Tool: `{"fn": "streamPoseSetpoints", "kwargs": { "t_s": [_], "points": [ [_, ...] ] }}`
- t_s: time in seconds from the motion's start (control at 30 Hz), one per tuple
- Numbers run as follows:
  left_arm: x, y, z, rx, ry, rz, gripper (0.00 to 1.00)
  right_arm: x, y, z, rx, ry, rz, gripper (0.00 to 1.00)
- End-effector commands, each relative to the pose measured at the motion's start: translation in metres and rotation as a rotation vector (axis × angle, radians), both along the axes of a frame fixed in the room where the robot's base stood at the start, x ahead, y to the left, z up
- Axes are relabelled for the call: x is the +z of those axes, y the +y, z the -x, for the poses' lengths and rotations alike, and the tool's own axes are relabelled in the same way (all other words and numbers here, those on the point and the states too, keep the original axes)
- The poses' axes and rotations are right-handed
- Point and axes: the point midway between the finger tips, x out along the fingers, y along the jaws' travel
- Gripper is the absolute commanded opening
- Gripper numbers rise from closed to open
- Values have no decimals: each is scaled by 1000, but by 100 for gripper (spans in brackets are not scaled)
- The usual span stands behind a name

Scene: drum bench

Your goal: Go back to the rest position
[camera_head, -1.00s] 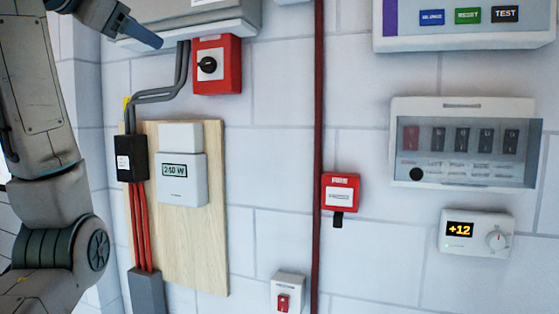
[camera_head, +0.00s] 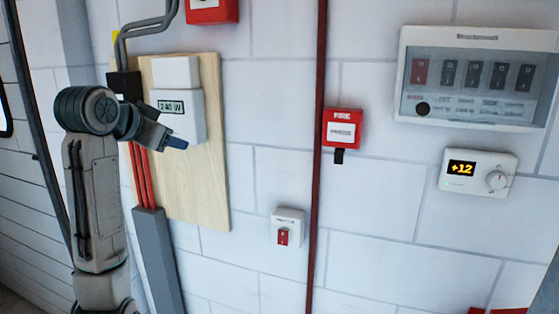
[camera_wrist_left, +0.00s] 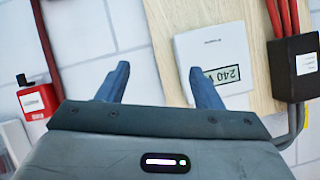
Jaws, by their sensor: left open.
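My left gripper (camera_head: 174,142) is in front of the wooden board (camera_head: 212,190), near the white meter (camera_head: 190,128) that reads 240 W. In the left wrist view the two blue fingers of the left gripper (camera_wrist_left: 160,84) are spread apart with nothing between them. Behind them the wall and the meter (camera_wrist_left: 205,48) show upside down. I cannot tell the distance from the fingers to the meter. My right gripper is in neither view.
A red fire box (camera_head: 342,128) and a red pipe (camera_head: 318,170) are on the white block wall. A small switch (camera_head: 287,229), a thermostat (camera_head: 478,173) showing +12 and a breaker panel (camera_head: 475,78) are also there. A grey conduit (camera_head: 158,255) runs beneath the board.

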Motion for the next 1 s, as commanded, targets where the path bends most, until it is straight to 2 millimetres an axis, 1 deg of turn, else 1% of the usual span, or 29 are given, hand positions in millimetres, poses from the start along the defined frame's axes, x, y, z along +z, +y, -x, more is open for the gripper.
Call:
{"fn": "streamPoseSetpoints", "kwargs": {
  "t_s": [0.03, 0.07, 0.1, 0.17, 0.2, 0.27, 0.3, 0.37, 0.4, 0.47, 0.5, 0.57, 0.6, 0.67, 0.7, 0.77, 0.8, 0.87, 0.9, 0.97, 1.0],
  "points": [
    [-30, 1, -1, 13, 33, 5, 60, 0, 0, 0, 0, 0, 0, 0],
    [-44, 1, -1, 22, 47, 10, 60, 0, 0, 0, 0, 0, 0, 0],
    [-64, 2, 0, 33, 67, 15, 60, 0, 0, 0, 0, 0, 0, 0],
    [-93, 3, 2, 49, 95, 22, 60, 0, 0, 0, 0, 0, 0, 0],
    [-112, 3, 4, 62, 116, 26, 60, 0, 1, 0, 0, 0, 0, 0],
    [-140, 4, 9, 78, 145, 33, 60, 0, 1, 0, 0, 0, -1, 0],
    [-159, 5, 13, 89, 164, 36, 60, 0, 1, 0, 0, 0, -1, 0],
    [-186, 6, 20, 107, 192, 41, 60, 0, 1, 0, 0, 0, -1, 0],
    [-204, 7, 25, 118, 212, 45, 60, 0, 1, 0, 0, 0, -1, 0],
    [-230, 8, 35, 134, 241, 47, 60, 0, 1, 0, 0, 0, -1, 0],
    [-247, 9, 41, 146, 258, 51, 60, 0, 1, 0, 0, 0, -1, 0],
    [-273, 10, 53, 163, 287, 54, 60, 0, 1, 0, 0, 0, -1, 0],
    [-289, 10, 61, 173, 306, 56, 60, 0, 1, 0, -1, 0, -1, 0],
    [-313, 11, 74, 192, 334, 57, 60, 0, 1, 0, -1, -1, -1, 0],
    [-328, 12, 84, 203, 352, 59, 60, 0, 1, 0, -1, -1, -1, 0],
    [-350, 13, 99, 219, 379, 61, 60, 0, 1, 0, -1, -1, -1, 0],
    [-364, 14, 110, 231, 399, 60, 60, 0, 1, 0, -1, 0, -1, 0],
    [-384, 15, 126, 248, 426, 62, 60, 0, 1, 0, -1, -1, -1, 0],
    [-398, 15, 138, 259, 443, 62, 60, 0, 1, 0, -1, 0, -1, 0],
    [-416, 17, 156, 276, 470, 60, 60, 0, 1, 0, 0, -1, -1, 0],
    [-428, 17, 168, 288, 488, 61, 60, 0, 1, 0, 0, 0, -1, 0]
  ]
}}
